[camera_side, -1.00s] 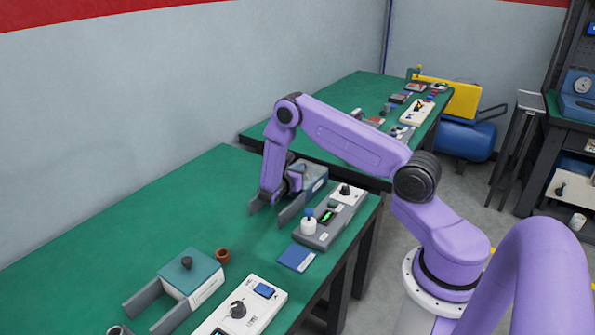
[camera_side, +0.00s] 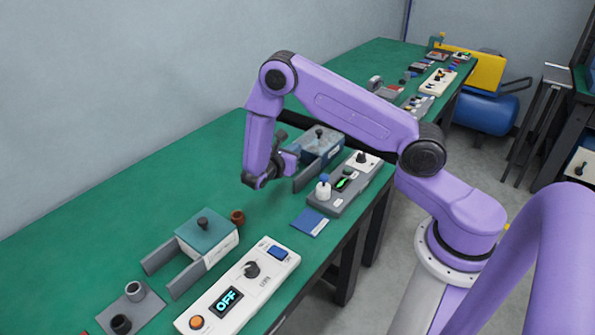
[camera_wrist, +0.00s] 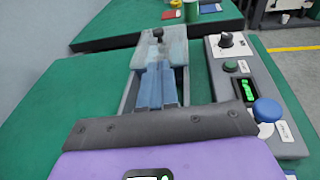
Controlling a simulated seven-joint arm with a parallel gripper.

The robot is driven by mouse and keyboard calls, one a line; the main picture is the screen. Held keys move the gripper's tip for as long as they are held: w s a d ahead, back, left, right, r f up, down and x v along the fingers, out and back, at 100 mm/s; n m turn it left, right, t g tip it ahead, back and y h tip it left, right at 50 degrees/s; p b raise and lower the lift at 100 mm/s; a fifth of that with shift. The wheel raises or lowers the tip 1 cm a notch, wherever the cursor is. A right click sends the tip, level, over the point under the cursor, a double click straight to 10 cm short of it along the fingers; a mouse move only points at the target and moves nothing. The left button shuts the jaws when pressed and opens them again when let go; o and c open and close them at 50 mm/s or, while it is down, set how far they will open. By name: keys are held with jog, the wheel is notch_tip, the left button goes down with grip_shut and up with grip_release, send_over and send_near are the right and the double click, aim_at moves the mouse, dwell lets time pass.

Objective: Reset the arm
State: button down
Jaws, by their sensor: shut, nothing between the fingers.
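My gripper (camera_side: 260,182) hangs from the purple arm over the green bench in the side view. It is shut and empty, just left of and in front of a grey-blue fixture (camera_side: 319,140) with two side arms and a dark knob on top. I cannot tell its exact height above the bench. In the wrist view, the dark edge of my gripper mount fills the bottom, and the grey-blue fixture (camera_wrist: 160,50) lies beyond it.
A grey control box (camera_side: 343,190) with a blue-topped knob and green display stands right of the fixture. Nearer are a teal-topped fixture (camera_side: 208,234), a small brown cup (camera_side: 237,217), a blue pad (camera_side: 311,222) and a white box (camera_side: 240,292) reading OFF.

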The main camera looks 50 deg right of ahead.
jog(key=s+a+r+m+y, duration=0.2)
jog(key=s+a+r+y, duration=0.2)
jog(key=s, duration=0.6)
jog(key=s+a+r+m+g+y, duration=0.1)
jog(key=s+a+r+y, duration=0.4)
jog(key=s, duration=0.6)
jog(key=s+a+r+m+g+y, duration=0.1)
jog(key=s+a+r+m+y, duration=0.2)
jog(key=s+a+r+y, duration=0.2)
jog(key=s+a+y, duration=0.1)
jog(key=s+a, duration=0.2)
jog(key=s, duration=0.2)
jog(key=shift+s+a+m+y, duration=0.2)
jog(key=shift+s+m+y, duration=0.05)
jog(key=shift+m+y, duration=0.15)
